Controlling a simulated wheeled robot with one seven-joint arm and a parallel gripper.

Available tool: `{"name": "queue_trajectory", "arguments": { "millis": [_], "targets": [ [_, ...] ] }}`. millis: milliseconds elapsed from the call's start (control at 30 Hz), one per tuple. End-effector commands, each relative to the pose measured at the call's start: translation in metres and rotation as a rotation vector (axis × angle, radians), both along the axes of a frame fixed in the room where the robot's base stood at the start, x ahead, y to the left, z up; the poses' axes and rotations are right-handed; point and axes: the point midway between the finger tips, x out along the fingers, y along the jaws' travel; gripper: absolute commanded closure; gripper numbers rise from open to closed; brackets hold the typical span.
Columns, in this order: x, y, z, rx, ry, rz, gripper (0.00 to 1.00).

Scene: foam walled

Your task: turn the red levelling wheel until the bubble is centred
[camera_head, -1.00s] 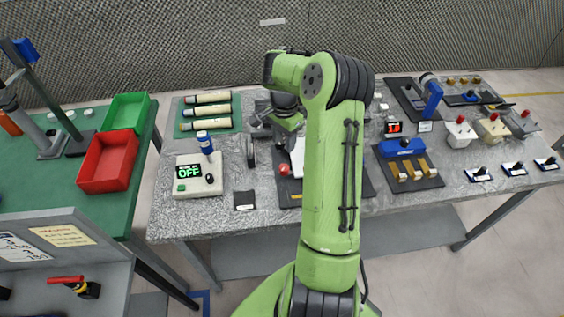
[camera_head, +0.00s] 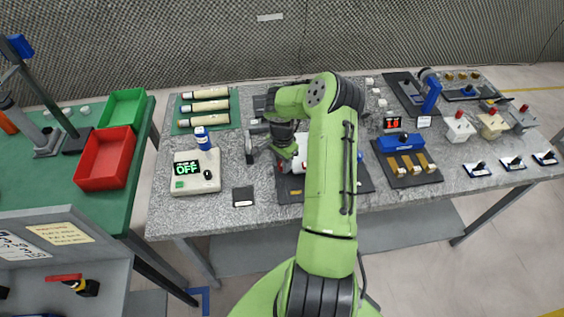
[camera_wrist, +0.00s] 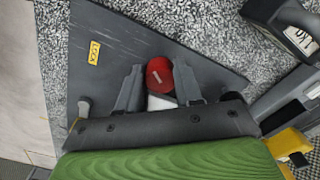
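The red levelling wheel (camera_wrist: 159,71) shows in the wrist view as a round red part with a pale mark on it. It sits near a dark base plate (camera_wrist: 115,58) that bears a yellow LOCK label (camera_wrist: 94,52). My gripper (camera_wrist: 161,86) is open, with one finger on each side of the wheel; whether either touches it I cannot tell. A whitish part shows below the wheel, between the fingers. In the head view my gripper (camera_head: 287,160) is low over the dark plate (camera_head: 289,190) and hides the wheel. The bubble cannot be seen in either view.
A control box with an OFF display (camera_head: 196,172) stands to the left. A blue device (camera_head: 400,144) on a dark plate is to the right. Dark objects (camera_wrist: 285,22) and a yellow part (camera_wrist: 288,143) lie right in the wrist view. Speckled bare tabletop lies at the front.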

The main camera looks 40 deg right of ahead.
Motion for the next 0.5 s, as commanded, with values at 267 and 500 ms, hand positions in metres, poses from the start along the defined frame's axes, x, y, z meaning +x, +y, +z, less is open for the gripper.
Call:
{"name": "queue_trajectory", "arguments": {
  "millis": [267,500],
  "targets": [
    [0.0001,0.0,0.0002,0.0,0.0,-0.004,0.96],
    [0.0005,-0.0001,-0.0001,-0.001,0.0,-0.068,0.96]
  ]
}}
